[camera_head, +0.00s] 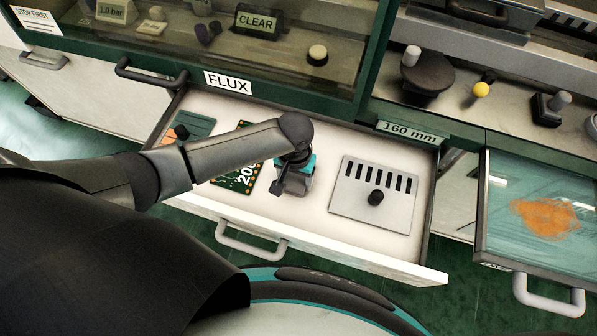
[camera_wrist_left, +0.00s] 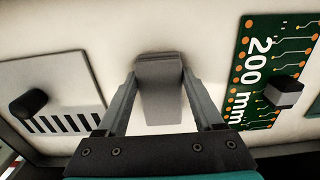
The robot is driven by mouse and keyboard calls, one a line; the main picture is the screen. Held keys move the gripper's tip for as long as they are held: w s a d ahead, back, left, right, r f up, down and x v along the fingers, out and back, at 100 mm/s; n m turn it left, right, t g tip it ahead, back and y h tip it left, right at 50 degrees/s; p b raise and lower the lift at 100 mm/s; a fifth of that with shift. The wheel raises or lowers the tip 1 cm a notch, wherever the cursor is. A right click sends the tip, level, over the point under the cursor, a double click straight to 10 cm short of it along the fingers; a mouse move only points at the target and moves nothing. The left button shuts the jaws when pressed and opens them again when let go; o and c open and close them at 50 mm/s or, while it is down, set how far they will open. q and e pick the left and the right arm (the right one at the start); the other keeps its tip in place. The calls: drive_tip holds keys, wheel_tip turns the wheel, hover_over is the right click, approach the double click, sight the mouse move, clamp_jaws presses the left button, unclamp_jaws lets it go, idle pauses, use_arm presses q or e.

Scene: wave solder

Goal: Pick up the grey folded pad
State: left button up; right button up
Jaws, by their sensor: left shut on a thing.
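The grey folded pad (camera_wrist_left: 160,95) sits between the two fingers of my left gripper (camera_wrist_left: 160,78) in the left wrist view. The fingers are shut on its sides. In the head view my left gripper (camera_head: 292,180) is inside the open drawer (camera_head: 300,235), between the green 200 mm board (camera_head: 238,178) and the grey slotted plate (camera_head: 375,195). My arm and gripper largely hide the pad there. I cannot tell whether the pad touches the drawer floor. My right gripper is not in view.
The slotted plate has a black knob (camera_head: 376,197). A grey-green item (camera_head: 190,128) lies at the drawer's left end. The green cabinet front (camera_head: 290,98) stands behind the drawer. Another open drawer (camera_head: 540,215), with an orange patch, is at right.

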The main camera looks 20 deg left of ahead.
use_arm(q)
drive_tip(key=c, duration=0.7)
